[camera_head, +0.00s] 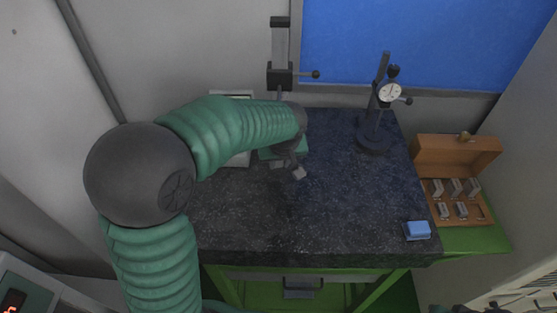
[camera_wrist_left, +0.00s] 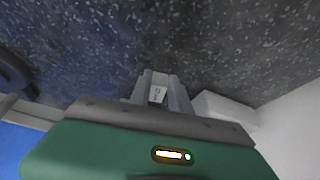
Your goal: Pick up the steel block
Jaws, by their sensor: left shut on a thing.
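My left gripper (camera_head: 297,170) is over the dark speckled surface plate, near its middle. Its fingers (camera_wrist_left: 158,92) are shut on a small light-grey steel block (camera_wrist_left: 158,94), which has a dark mark on its face. In the head view the block (camera_head: 299,174) shows as a small grey piece at the fingertips. I cannot tell whether it touches the plate or hangs just above it. My right gripper is not in view.
The granite plate (camera_head: 330,220) is clear in front. A dial gauge stand (camera_head: 374,130) stands at the back right, a height gauge (camera_head: 280,75) at the back. A blue block (camera_head: 417,230) lies near the right front corner. An open wooden case (camera_head: 458,153) with several steel blocks is beyond the right edge.

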